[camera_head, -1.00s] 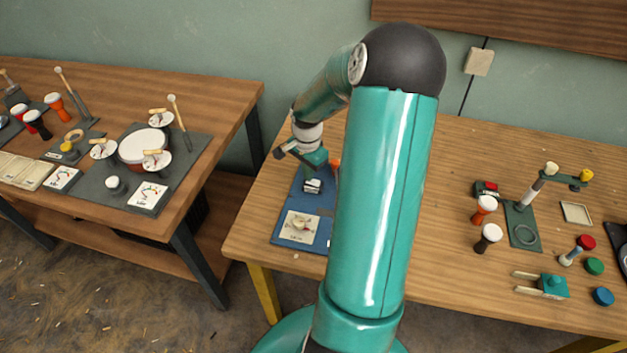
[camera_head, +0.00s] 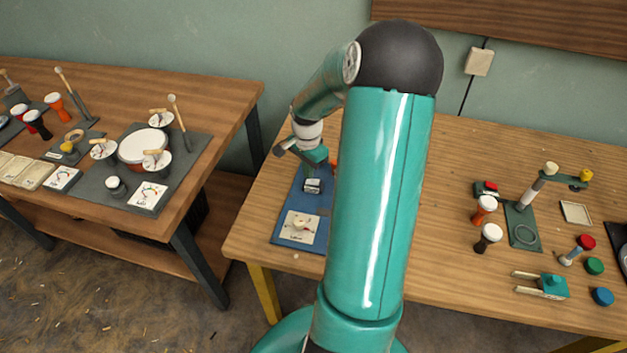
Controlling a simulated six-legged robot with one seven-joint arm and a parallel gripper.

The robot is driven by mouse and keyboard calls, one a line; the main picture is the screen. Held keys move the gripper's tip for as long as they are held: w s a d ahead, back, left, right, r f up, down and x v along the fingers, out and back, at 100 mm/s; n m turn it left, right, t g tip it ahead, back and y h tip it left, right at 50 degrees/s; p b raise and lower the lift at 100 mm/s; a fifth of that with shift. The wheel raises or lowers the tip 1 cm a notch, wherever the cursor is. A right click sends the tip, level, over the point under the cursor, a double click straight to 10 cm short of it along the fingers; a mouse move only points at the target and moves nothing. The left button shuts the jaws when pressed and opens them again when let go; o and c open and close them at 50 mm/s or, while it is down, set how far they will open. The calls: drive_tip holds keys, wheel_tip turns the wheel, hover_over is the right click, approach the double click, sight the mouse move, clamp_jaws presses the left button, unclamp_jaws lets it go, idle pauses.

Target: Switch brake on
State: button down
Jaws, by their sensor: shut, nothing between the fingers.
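My gripper (camera_head: 313,173) hangs at the end of my teal arm, over the blue board (camera_head: 283,232) on the right-hand table. It is small in the picture and looks shut and empty. A small block with a pale front and dark parts (camera_head: 312,186) sits on the blue board right below the gripper; I cannot tell whether they touch. A pale card with a drawing (camera_head: 299,227) lies on the front of the board. My arm hides the board's right side. No part can be surely named as the brake or its switch, and its setting cannot be read.
The right table (camera_head: 447,240) also holds a small red-topped box (camera_head: 486,189), small goblet drums (camera_head: 488,237), a stand on a dark plate (camera_head: 523,228) and a teal two-pronged piece (camera_head: 551,286). A left table (camera_head: 210,90), with drums and mallets, stands across a gap.

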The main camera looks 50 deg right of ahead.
sight(308, 181)
drive_tip(key=shift+r, duration=2.65)
drive_tip(key=s+a+r+n+t+h, duration=0.1)
drive_tip(key=a+r+n, duration=0.5)
drive_tip(key=a, duration=0.4)
drive_tip(key=a+r+n+t+h, duration=0.1)
drive_tip(key=a+r+n, duration=0.3)
drive_tip(key=a+r, duration=0.5)
drive_tip(key=s+a+r+n+t+y, duration=0.1)
drive_tip(key=s+a+r+n, duration=0.1)
drive_tip(key=s+a+n, duration=0.2)
drive_tip(key=s+a+r+n+t+y, duration=0.1)
drive_tip(key=s+a+n, duration=0.3)
drive_tip(key=a, duration=0.6)
drive_tip(key=shift+s+a+r+n+t, duration=0.3)
drive_tip(key=shift+s+r+t, duration=0.15)
drive_tip(key=shift+s+t, duration=0.5)
